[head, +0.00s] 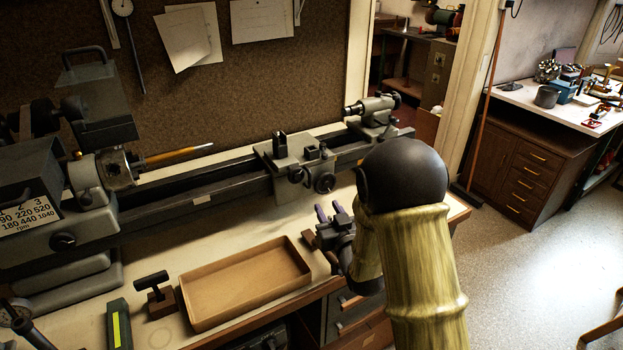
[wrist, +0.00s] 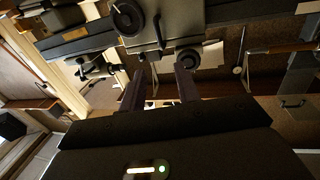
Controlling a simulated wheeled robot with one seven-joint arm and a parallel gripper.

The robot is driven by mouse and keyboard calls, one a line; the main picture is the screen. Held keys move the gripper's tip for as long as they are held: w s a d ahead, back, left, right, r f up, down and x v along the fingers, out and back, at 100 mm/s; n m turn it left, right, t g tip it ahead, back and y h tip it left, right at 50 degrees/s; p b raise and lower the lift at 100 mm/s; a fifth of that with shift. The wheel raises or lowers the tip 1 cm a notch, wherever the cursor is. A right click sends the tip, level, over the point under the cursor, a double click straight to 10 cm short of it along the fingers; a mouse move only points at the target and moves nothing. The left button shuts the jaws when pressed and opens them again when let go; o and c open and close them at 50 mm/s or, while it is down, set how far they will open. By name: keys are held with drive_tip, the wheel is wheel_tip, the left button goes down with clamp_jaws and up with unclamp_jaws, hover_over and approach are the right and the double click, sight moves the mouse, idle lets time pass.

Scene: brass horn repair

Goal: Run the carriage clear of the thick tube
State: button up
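The lathe carriage (head: 295,166) sits on the bed right of centre, with a large dark handwheel (head: 325,182) on its front. In the wrist view the carriage (wrist: 170,28) is at the top, with the handwheel (wrist: 128,18) and a smaller knob (wrist: 187,60). A brass-coloured tube (head: 180,153) sticks out of the chuck (head: 115,169) toward the carriage; a stretch of bare bed separates them. My gripper (head: 329,209) is in front of and below the handwheel, apart from it. Its two fingers (wrist: 159,72) are spread and empty.
The tailstock (head: 374,110) stands at the bed's right end. An empty cardboard tray (head: 250,283) lies on the bench front, left of my gripper. A T-handled key (head: 153,280) stands in a wooden block beside it. The bed (head: 215,187) between chuck and carriage is clear.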

sight(310, 178)
drive_tip(key=p+x, duration=0.2)
drive_tip(key=x, duration=1.1)
drive_tip(key=shift+w+a+p, duration=0.1)
drive_tip(key=shift+w+p, duration=0.25)
clamp_jaws()
